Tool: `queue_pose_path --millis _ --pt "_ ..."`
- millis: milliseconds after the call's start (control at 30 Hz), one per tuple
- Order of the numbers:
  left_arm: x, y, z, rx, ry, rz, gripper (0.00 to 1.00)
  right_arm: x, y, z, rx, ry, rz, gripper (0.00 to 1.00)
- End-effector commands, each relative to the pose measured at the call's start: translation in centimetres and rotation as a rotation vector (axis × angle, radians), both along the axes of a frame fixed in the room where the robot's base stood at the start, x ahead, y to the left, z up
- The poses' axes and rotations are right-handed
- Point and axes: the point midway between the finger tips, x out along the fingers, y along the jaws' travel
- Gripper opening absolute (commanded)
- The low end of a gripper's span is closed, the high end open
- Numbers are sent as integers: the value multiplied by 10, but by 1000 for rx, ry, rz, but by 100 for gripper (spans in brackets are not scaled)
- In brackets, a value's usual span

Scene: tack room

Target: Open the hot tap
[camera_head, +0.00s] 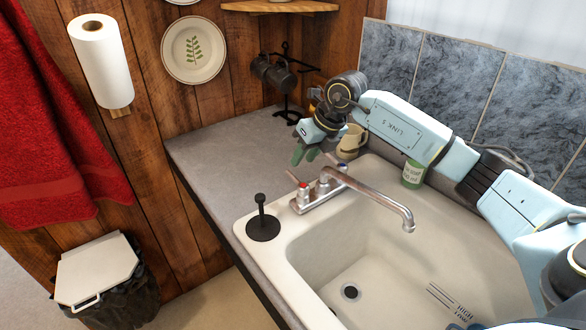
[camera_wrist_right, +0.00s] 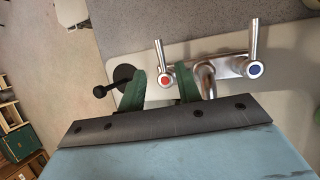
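The hot tap (camera_head: 302,195) is a metal lever handle with a red mark, on the left of the chrome faucet (camera_head: 380,198) behind the sink. In the right wrist view the hot tap (camera_wrist_right: 166,80) appears between my green fingertips, with its lever pointing up. The cold tap (camera_wrist_right: 254,67), marked blue, is to its right. My right gripper (camera_head: 306,154) is open and empty, above and behind the hot tap in the head view. It also shows in the right wrist view (camera_wrist_right: 161,72). I see no contact with the tap. My left gripper is not in view.
A black plunger-like stopper (camera_head: 262,222) stands on the sink's left rim. A green bottle (camera_head: 413,174) and a beige mug (camera_head: 351,141) stand behind the faucet. The sink basin (camera_head: 385,275) is empty. The grey counter (camera_head: 225,150) left of the gripper is clear.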

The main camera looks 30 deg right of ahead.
Motion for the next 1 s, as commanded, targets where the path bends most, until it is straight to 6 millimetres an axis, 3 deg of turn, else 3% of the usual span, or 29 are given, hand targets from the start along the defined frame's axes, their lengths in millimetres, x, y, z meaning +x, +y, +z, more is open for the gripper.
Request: queue_pose_path --millis 100,300,733,1000 --pt "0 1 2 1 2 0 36 8 6 -23 2 3 0 34" --pt "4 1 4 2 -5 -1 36 19 12 -48 0 2 0 34" --pt "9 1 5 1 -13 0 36 23 14 -58 -1 1 0 34" --pt "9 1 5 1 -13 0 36 23 13 -57 -1 0 0 0"
